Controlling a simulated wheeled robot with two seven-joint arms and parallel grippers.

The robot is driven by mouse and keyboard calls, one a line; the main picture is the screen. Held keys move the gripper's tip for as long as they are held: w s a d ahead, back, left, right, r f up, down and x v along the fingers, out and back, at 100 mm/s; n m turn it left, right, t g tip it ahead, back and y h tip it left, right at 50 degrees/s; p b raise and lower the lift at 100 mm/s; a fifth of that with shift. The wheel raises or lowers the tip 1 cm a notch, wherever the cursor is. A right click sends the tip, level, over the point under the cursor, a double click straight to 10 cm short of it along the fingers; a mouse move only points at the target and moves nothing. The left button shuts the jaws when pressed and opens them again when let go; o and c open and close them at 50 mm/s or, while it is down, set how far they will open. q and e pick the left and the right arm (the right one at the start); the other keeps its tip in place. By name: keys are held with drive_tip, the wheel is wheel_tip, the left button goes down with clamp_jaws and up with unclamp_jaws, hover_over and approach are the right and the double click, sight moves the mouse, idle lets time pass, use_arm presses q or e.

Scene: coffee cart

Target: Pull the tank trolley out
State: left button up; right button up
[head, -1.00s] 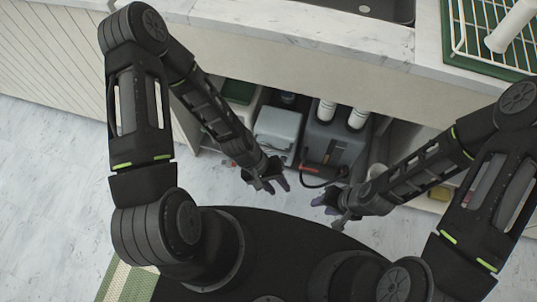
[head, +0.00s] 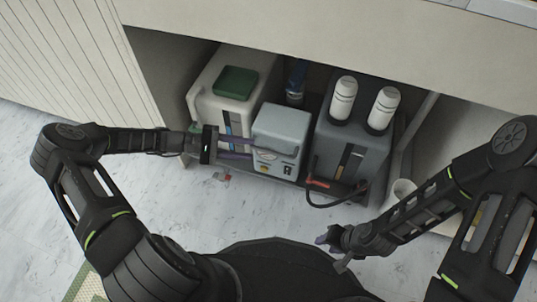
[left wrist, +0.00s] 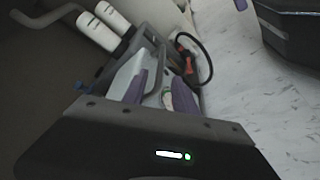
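The tank trolley stands low in the open bay under the counter. It carries a pale tank with a green lid (head: 236,82), a light grey box (head: 281,128) and a dark grey tank (head: 350,150) with two white cylinders on top. My left gripper (head: 252,148) points right, its purple fingers apart, at the front left of the grey box.
A black hose with a red grip (head: 318,183) loops out at the front of the dark tank. A white cup-like container (head: 402,192) is right of the trolley. The bay's left side panel (head: 160,110) is close to my left arm. The floor (head: 215,220) in front is largely clear.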

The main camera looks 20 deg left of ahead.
sight(267, 150)
use_arm(q)
drive_tip(key=b+x, duration=0.2)
drive_tip(key=x, duration=0.5)
drive_tip(key=shift+f, duration=0.1)
drive_tip(key=shift+w+d, duration=0.15)
drive_tip(key=shift+d, duration=0.25)
drive_tip(key=shift+c, duration=0.2)
clamp_jaws()
idle(1.0)
